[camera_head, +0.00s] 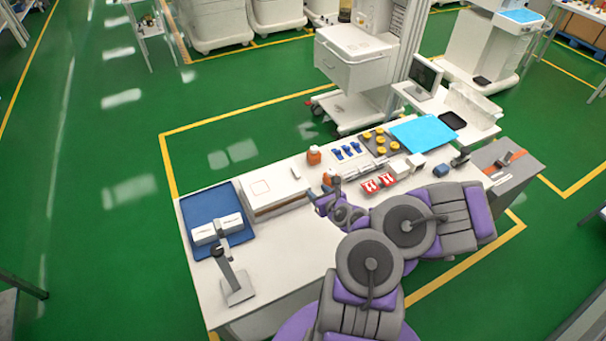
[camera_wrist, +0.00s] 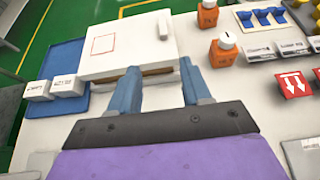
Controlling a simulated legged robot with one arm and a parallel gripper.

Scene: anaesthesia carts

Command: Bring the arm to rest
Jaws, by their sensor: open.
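My arm, purple and grey, reaches over the white table (camera_head: 280,249) from the front right in the head view. My gripper (camera_wrist: 160,75) shows in the wrist view with its two blue-grey fingers spread apart and nothing between them. The fingertips point at the front side of a white box (camera_wrist: 108,52) with a red square on its lid. I cannot tell whether they touch it. In the head view the gripper (camera_head: 323,193) is small and partly hidden by my arm, to the right of that box.
A blue tray (camera_head: 240,237) with white boxes lies at the table's left, behind a grey stand (camera_head: 239,290). Orange bottles (camera_wrist: 224,47), red-marked boxes (camera_wrist: 292,84) and blue items (camera_head: 346,150) stand to the right.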

